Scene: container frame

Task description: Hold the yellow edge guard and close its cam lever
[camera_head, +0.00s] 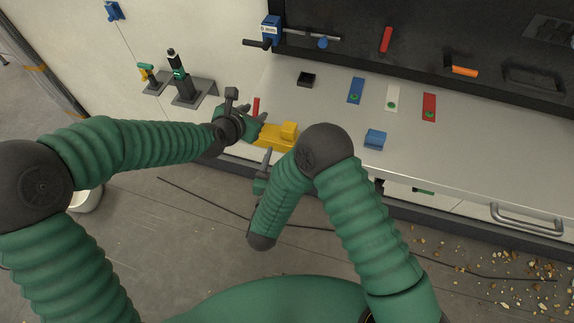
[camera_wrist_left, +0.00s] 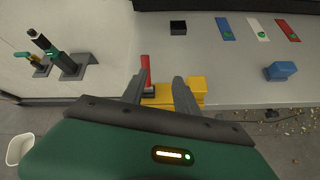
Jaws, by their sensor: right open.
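The yellow edge guard (camera_head: 276,136) sits on the front edge of the counter, near its left end. It also shows in the left wrist view (camera_wrist_left: 197,88), partly behind my fingers. Its red cam lever (camera_head: 256,106) stands upright at the guard's left end. My left gripper (camera_head: 256,124) is at that end; in the left wrist view its two fingers (camera_wrist_left: 160,88) are apart, with the red lever (camera_wrist_left: 146,70) seen between them. I cannot tell whether they touch the guard. My right gripper (camera_head: 266,163) is open, below the guard in the picture, partly hidden by its arm.
A blue block (camera_head: 375,139) lies right of the guard. Blue, white and red plates (camera_head: 429,106) and a black box (camera_head: 305,79) lie farther back. A blue vise-like fixture (camera_head: 271,31) is at the back. Dark tool stands (camera_head: 187,88) are at left. A drawer handle (camera_head: 527,218) juts out front right.

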